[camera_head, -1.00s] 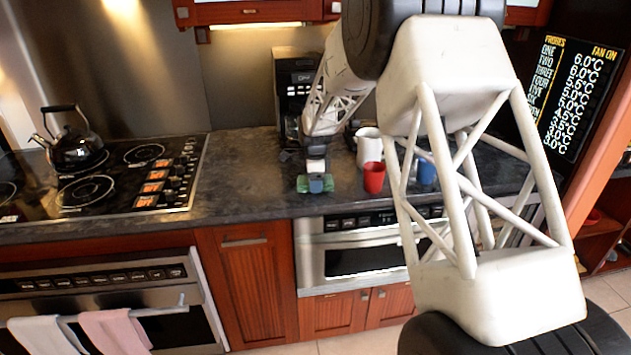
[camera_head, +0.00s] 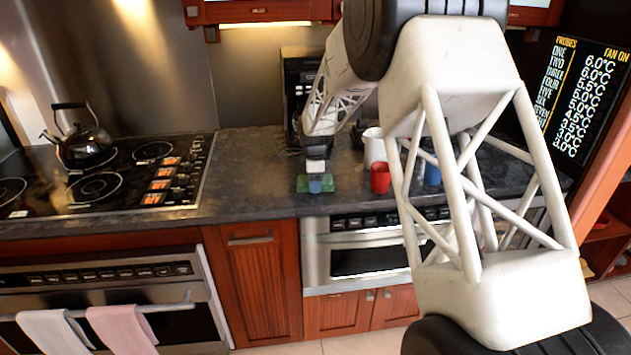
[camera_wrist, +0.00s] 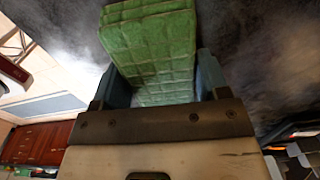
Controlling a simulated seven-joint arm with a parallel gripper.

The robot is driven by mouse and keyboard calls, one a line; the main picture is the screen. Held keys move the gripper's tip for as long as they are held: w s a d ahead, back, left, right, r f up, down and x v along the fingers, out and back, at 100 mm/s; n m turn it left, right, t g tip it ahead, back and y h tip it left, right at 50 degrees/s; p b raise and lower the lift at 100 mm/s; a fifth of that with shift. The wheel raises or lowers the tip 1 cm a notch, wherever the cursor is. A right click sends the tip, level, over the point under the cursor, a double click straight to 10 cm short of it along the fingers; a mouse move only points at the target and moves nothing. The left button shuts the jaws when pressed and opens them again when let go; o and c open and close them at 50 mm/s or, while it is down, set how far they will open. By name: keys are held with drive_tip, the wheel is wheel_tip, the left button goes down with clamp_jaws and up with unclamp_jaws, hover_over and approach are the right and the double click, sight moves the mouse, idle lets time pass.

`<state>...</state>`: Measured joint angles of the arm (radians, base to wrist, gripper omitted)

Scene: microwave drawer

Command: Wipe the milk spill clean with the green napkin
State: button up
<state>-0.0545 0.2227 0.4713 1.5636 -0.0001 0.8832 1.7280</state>
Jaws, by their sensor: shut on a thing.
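The green napkin (camera_head: 302,184) is at the front edge of the dark counter, under my gripper (camera_head: 315,186). In the wrist view the napkin (camera_wrist: 150,40) is a folded, quilted green pad. My gripper (camera_wrist: 163,85) is shut on it, with one blue finger at each side. The napkin looks low at the counter surface, but I cannot tell whether it touches. No clear milk spill shows in the head view. The wrist view has pale hazy patches on the dark counter, which may be milk or glare.
A red cup (camera_head: 380,178), a white pitcher (camera_head: 374,146) and a blue cup (camera_head: 432,174) stand to the right. A coffee maker (camera_head: 298,85) is behind. The stove with a black kettle (camera_head: 84,147) is left. Counter between stove and napkin is clear.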

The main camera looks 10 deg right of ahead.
sight(329, 178)
drive_tip(key=shift+a+f, duration=0.1)
drive_tip(key=shift+a, duration=0.05)
drive_tip(key=shift+a, duration=1)
drive_tip(key=shift+s+d, duration=0.1)
drive_tip(key=shift+d, duration=0.05)
drive_tip(key=shift+d, duration=1.05)
drive_tip(key=shift+d, duration=0.15)
drive_tip(key=shift+d, duration=0.95)
drive_tip(key=shift+d, duration=0.15)
drive_tip(key=shift+d, duration=1)
